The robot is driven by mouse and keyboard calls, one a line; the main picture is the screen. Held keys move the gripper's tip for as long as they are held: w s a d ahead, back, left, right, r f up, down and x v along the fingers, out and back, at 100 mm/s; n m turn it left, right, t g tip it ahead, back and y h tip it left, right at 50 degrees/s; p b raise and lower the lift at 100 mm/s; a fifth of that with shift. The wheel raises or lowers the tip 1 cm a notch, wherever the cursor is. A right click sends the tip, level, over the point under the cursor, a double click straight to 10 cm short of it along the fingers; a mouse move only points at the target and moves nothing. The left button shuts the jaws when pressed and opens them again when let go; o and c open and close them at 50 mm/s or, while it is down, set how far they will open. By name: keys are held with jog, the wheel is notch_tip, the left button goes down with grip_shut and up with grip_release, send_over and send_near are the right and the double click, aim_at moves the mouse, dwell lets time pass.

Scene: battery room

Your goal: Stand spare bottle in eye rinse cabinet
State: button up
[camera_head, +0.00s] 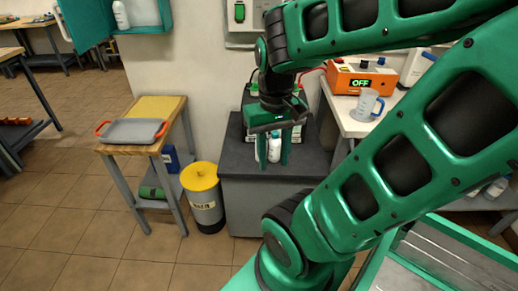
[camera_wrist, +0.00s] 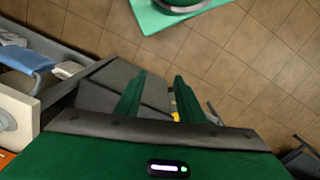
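White bottles (camera_head: 274,147) stand on the dark grey bench (camera_head: 236,160), seen between and behind the fingers of my gripper (camera_head: 273,162). I cannot tell which is the spare bottle. My gripper points down over the bench top.
A small wooden table (camera_head: 158,106) with a grey red-handled tray (camera_head: 132,131) stands left. A yellow-lidded bin (camera_head: 202,190) is beside the bench. An orange device (camera_head: 360,78) and a clear jug (camera_head: 367,103) are on the right counter.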

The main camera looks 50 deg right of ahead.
jog(key=w+d+f+n+g+h, duration=0.4)
jog(key=w+d+f+n+h, duration=0.7)
jog(key=d+f, duration=0.45)
jog(key=w+f+n+t+h, duration=0.3)
jog(key=w+n+t, duration=0.1)
jog(key=w+n, duration=0.35)
jog(key=w+f+n+t+h, duration=0.35)
jog(key=w+n, duration=0.25)
jog(key=n, duration=0.2)
jog(key=shift+t, duration=0.35)
jog(key=shift+r+x, duration=0.2)
jog(key=shift+x, duration=2.55)
jog(key=shift+r+x, duration=0.15)
jog(key=shift+x, duration=2.65)
grip_shut()
